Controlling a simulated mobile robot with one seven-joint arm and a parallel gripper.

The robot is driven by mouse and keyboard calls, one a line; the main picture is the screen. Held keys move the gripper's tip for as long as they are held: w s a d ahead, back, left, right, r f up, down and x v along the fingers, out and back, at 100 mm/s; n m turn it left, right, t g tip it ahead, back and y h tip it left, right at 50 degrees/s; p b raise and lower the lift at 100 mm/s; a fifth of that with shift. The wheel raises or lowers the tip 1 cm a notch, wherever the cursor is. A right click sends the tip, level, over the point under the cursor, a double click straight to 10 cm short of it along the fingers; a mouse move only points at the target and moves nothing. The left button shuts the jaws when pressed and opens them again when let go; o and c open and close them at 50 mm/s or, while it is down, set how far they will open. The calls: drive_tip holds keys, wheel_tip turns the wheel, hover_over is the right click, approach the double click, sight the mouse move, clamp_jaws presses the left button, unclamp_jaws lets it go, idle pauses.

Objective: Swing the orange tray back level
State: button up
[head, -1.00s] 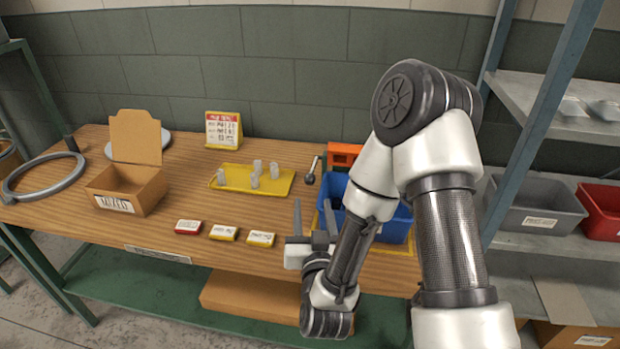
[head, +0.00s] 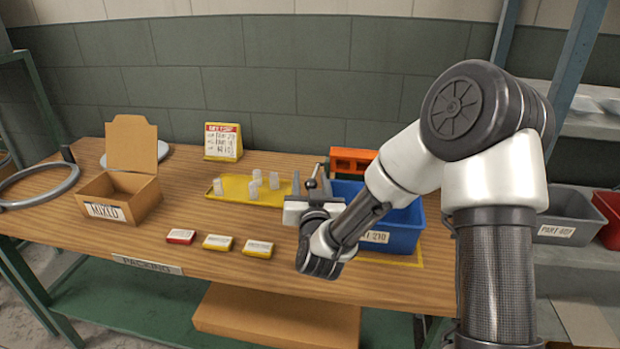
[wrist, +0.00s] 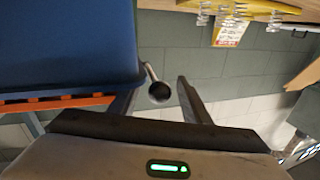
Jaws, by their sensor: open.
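An orange part (head: 353,160), likely the orange tray, shows behind the blue bin at the back of the bench. Much of it is hidden, and I cannot tell its tilt. An orange edge (wrist: 62,103) also shows beside the blue bin in the wrist view. A metal lever with a dark ball knob (wrist: 158,92) stands beside the bin; in the wrist view the knob appears between my fingers. My gripper (head: 311,188) is open just left of the bin, and it shows in the wrist view (wrist: 157,98). I cannot tell whether it touches the lever.
The blue bin (head: 405,235) stands close at the gripper's right. A yellow tray (head: 235,197) with several pale pieces lies to the left. Several small boxes (head: 217,243) lie near the front edge. A cardboard box (head: 140,200) stands further left.

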drive_tip(key=shift+w, duration=1)
drive_tip(key=shift+a, duration=0.15)
clamp_jaws()
drive_tip(key=shift+r, duration=0.15)
